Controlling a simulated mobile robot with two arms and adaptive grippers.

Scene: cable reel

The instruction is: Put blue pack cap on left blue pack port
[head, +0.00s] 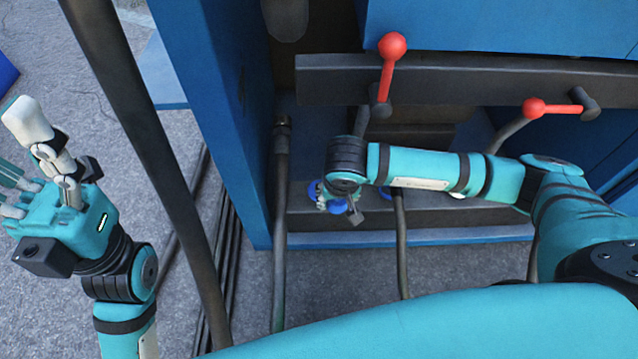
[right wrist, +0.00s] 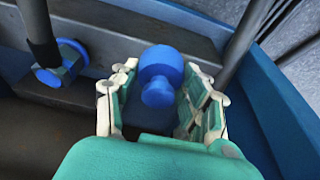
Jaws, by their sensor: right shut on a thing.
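The blue pack cap (right wrist: 160,72), a round blue piece with a narrower knob, is between the fingers of my right gripper (right wrist: 160,102) in the right wrist view. The fingers are shut on it from both sides. In the head view my right gripper (head: 335,202) points down over the low dark ledge, with bits of blue showing around it. I cannot tell whether the cap touches a port; the left blue pack port is not clearly seen. Another blue fitting (right wrist: 65,65) sits by a hose in the right wrist view. My left gripper (head: 30,150) is raised, open and empty.
Dark hoses (head: 280,230) run down beside the ledge (head: 450,222). Above is a dark bar (head: 470,80) with two red-knobbed levers (head: 392,46). A blue frame post (head: 215,110) stands left of the right gripper. Grey ground (head: 180,150) is open at left.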

